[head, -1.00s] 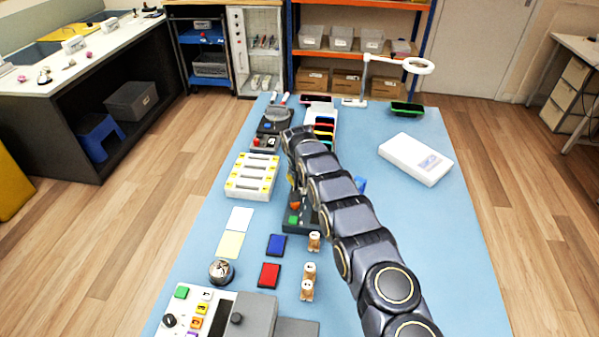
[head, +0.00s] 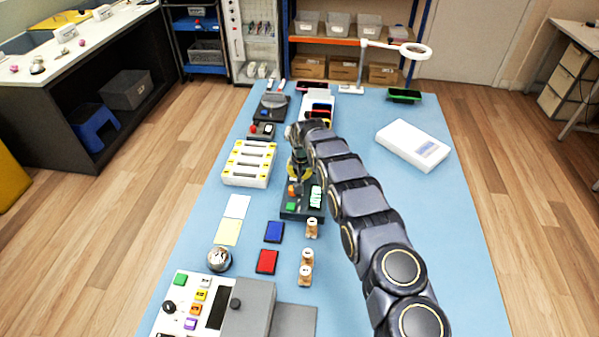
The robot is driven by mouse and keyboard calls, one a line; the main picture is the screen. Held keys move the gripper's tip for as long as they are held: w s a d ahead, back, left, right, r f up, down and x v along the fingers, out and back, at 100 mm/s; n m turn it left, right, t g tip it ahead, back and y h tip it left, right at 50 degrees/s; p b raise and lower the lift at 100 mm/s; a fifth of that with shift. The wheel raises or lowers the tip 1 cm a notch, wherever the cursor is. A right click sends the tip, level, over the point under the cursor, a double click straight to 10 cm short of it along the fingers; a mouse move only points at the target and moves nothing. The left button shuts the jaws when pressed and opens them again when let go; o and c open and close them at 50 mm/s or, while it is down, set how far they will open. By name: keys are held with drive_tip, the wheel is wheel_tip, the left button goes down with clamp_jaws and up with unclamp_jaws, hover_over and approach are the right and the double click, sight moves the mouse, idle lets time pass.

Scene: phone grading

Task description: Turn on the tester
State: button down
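A small dark device (head: 301,213), likely the tester, lies on the blue table near the middle. It has a green button (head: 291,206) at its front left, an orange part (head: 292,190) behind that, and a pale lit-looking panel (head: 316,196) on its right. My gripper (head: 298,172) points down over the back of this device, close behind the orange part. The gap to the device cannot be judged, and the fingertips are too small and dark to tell open from shut. My arm comes in from the lower right.
A white tray with yellow marks (head: 233,176) stands left of the device. Blue (head: 274,232) and red (head: 267,261) pads and small wooden stamps (head: 312,229) lie in front. A button console (head: 187,304) is at the front left. A white box (head: 398,136) sits right; table around it is clear.

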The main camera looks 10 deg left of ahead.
drive_tip(key=shift+a, duration=0.1)
drive_tip(key=shift+a+r, duration=0.1)
drive_tip(key=shift+a, duration=0.65)
drive_tip(key=w+d+v, duration=0.1)
drive_tip(key=v, duration=1.2)
drive_tip(key=shift+s+d+r, duration=0.15)
drive_tip(key=shift+d+r, duration=0.2)
drive_tip(key=shift+r, duration=0.1)
